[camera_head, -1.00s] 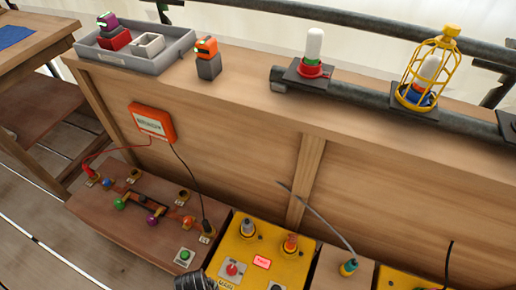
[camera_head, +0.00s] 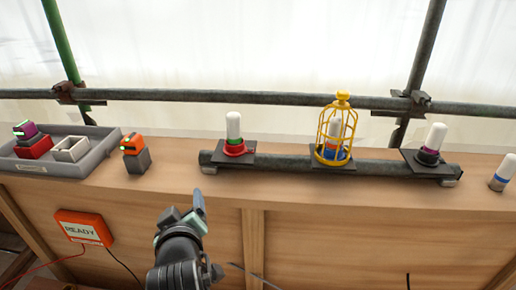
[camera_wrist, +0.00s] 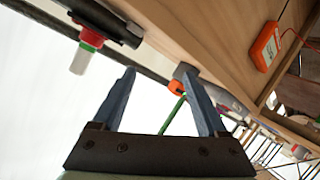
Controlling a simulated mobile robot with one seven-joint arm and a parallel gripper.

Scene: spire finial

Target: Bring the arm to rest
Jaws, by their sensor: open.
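My gripper (camera_head: 198,206) is raised in front of the wooden bench, left of the middle in the head view. In the wrist view its two fingers (camera_wrist: 168,88) stand apart with nothing held between them. The wrist view is tilted, with the bench along the upper right. My gripper is apart from the bench and from the things on it.
On the bench top (camera_head: 180,178) are a grey tray (camera_head: 100,156), an orange-topped device (camera_head: 133,152), and a pipe (camera_head: 285,163) bearing white-capped lamps, one inside a yellow cage (camera_head: 338,130). An orange READY box (camera_head: 84,229) hangs on the bench front. Scaffold rails run behind.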

